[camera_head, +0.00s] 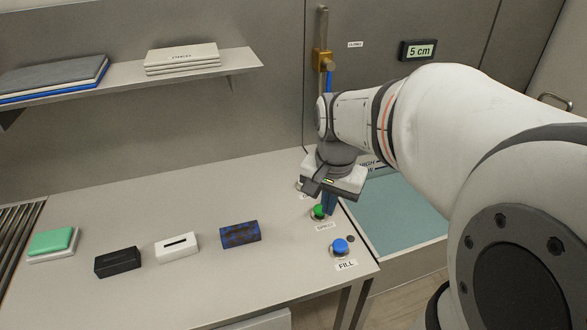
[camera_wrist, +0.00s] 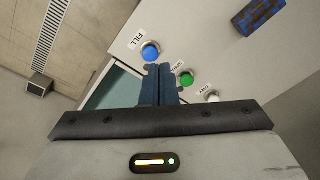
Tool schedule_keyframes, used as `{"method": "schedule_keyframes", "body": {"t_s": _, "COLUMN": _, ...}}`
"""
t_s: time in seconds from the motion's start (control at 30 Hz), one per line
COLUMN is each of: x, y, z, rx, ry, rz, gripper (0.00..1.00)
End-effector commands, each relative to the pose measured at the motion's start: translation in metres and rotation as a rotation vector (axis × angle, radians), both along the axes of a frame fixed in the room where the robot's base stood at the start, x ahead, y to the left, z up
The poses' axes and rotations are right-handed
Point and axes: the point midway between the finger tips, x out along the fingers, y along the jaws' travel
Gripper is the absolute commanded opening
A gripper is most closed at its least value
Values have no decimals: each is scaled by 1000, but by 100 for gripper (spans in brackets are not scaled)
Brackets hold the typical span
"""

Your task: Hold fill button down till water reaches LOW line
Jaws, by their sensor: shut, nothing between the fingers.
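The blue FILL button (camera_head: 340,246) sits near the front right corner of the table, with its FILL label in front of it. It also shows in the wrist view (camera_wrist: 151,51). A green button (camera_head: 318,211) is behind it. My gripper (camera_head: 329,208) is shut and empty, pointing down close to the green button. In the wrist view its fingers (camera_wrist: 158,72) appear between the blue and green buttons; I cannot tell if they touch anything. The water tank (camera_head: 400,215) right of the table shows a teal surface. HIGH and LOW labels are partly hidden by my arm.
A display (camera_head: 418,50) on the back wall reads 5 cm. A black box (camera_head: 118,262), a white box (camera_head: 177,246) and a blue patterned box (camera_head: 240,234) stand on the table left of the buttons. A white button (camera_wrist: 211,96) is beyond the green one.

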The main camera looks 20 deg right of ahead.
Motion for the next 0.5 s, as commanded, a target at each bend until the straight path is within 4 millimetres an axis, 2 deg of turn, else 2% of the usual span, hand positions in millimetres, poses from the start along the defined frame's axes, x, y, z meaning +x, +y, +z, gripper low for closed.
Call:
{"method": "schedule_keyframes", "body": {"t_s": 0.03, "x": 15, "y": -13, "z": -11, "rx": 13, "ry": 37, "rz": -127, "gripper": 0}}
{"method": "schedule_keyframes", "body": {"t_s": 0.2, "x": 50, "y": -48, "z": -33, "rx": 32, "ry": 125, "rz": -505, "gripper": 0}}
{"method": "schedule_keyframes", "body": {"t_s": 0.33, "x": 66, "y": -66, "z": -46, "rx": 33, "ry": 167, "rz": -692, "gripper": 0}}
{"method": "schedule_keyframes", "body": {"t_s": 0.5, "x": 73, "y": -76, "z": -53, "rx": 31, "ry": 186, "rz": -793, "gripper": 0}}
